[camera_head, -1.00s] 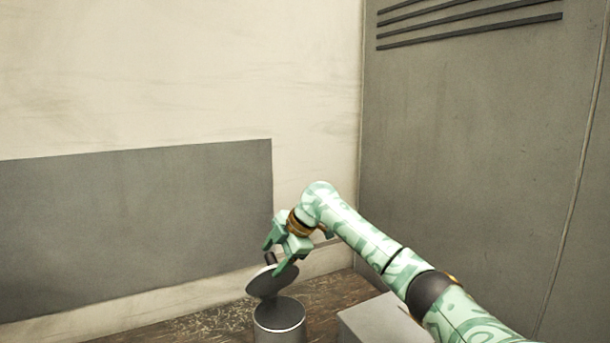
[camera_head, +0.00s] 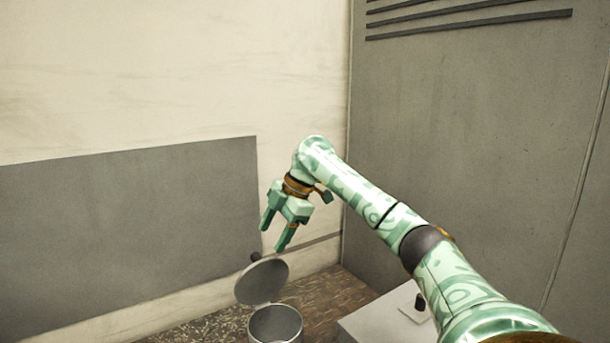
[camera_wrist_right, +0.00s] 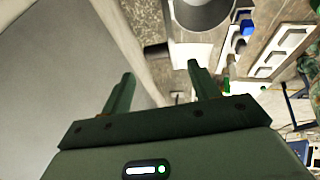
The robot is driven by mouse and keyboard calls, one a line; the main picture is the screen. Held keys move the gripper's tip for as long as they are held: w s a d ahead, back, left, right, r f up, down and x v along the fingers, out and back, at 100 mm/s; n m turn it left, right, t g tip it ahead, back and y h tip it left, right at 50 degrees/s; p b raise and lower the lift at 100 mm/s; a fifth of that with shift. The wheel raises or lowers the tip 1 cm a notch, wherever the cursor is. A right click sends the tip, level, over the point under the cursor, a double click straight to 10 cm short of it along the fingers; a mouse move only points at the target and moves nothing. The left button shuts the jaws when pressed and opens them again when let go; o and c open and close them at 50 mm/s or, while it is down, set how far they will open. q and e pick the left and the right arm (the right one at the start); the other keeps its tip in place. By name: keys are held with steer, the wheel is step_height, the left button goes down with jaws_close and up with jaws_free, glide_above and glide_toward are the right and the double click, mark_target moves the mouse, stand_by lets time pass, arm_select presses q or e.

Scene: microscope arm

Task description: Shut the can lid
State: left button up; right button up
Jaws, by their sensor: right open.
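The metal can (camera_head: 276,326) stands low in the head view, its mouth open. Its round lid (camera_head: 263,283) is raised and tilted above the rim on the can's far left side, with a dark knob (camera_head: 255,257) at its upper edge. My right gripper (camera_head: 274,238) is open and empty, pointing down just above the lid and apart from it. In the right wrist view its two fingers (camera_wrist_right: 160,72) are spread with nothing between them. A round grey opening, likely the can (camera_wrist_right: 198,8), is cut off at the top there. My left gripper is not in view.
A pale box (camera_head: 370,322) with a small dark knob (camera_head: 419,301) stands right of the can, under my right arm. A grey wall panel (camera_head: 130,235) and a tall grey cabinet (camera_head: 450,130) stand behind. Several small items lie at the right of the wrist view.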

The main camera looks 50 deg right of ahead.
steer(key=p+v, duration=0.3)
steer(key=v, duration=0.6)
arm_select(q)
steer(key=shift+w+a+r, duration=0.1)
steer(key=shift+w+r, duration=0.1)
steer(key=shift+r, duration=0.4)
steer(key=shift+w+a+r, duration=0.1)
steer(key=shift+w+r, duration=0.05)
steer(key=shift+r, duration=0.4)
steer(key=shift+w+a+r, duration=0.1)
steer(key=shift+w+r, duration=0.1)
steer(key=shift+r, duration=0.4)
arm_select(e)
steer(key=w+d+r+m+t+h, duration=0.1)
steer(key=w+d+m+h, duration=0.1)
steer(key=d+h, duration=0.4)
steer(key=shift+d+m+t, duration=0.3)
steer(key=shift+d+m, duration=0.2)
steer(key=shift+d, duration=0.15)
steer(key=shift+r, duration=0.15)
